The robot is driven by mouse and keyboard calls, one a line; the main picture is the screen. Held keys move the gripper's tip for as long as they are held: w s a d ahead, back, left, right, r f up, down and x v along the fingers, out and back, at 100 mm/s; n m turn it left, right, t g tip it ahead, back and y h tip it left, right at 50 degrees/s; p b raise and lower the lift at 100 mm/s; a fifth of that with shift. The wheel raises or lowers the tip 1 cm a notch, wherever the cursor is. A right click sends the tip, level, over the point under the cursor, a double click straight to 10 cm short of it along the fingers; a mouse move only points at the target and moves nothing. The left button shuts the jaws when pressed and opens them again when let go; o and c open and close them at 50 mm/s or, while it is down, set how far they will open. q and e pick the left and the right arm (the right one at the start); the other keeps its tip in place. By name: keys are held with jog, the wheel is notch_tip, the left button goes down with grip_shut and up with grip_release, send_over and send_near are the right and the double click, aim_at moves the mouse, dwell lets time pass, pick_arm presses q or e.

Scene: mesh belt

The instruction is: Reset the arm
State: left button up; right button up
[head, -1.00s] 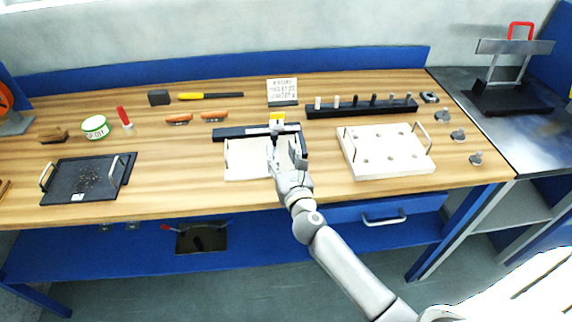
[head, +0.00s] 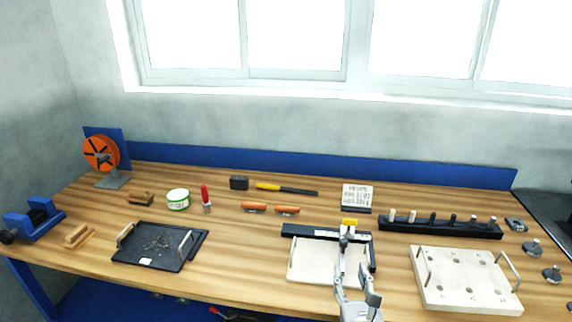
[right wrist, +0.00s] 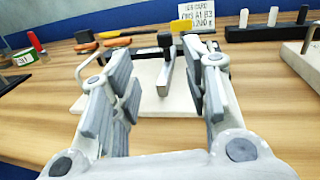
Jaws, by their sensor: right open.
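My right gripper (head: 357,300) is open and empty at the front edge of a pale board (head: 310,262) with a black bar along its back. It overlaps the board's right part in the head view. In the right wrist view the two fingers (right wrist: 160,92) stand wide apart, with the board (right wrist: 150,103) and an upright lever (right wrist: 165,65) beyond them and nothing gripped. A yellow-topped part (head: 349,222) rises at the board's back. My left gripper is not in view.
Right of the board are a white holed plate with handles (head: 465,281) and a black rack with pegs (head: 440,227). A black tray (head: 150,248) lies to the left. Wood left of the board is clear.

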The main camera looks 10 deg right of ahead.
jog(key=s+a+r+n+y, duration=0.25)
jog(key=a+n+y, duration=0.25)
jog(key=n, duration=0.3)
jog(key=s+a+r+n+y, duration=0.2)
jog(key=s+a+n+y, duration=0.1)
jog(key=a+n+y, duration=0.4)
jog(key=s+a+f+n+g, duration=0.3)
jog(key=s+f+n+g, duration=0.6)
jog(key=n, duration=0.6)
jog(key=s+d+f+n+g+h, duration=0.3)
jog(key=s+d+n+h, duration=0.15)
jog(key=s+d, duration=0.3)
jog(key=s+d+f+n+g+h, duration=0.3)
jog(key=s+d+n+h, duration=0.15)
jog(key=s+d, duration=0.3)
notch_tip(320, 180, down, 26)
jog(key=s+a+g, duration=0.1)
jog(key=s+d+f+g+h, duration=0.1)
jog(key=s+d+f, duration=0.2)
jog(key=s+f, duration=1.4)
jog(key=shift+s, duration=0.15)
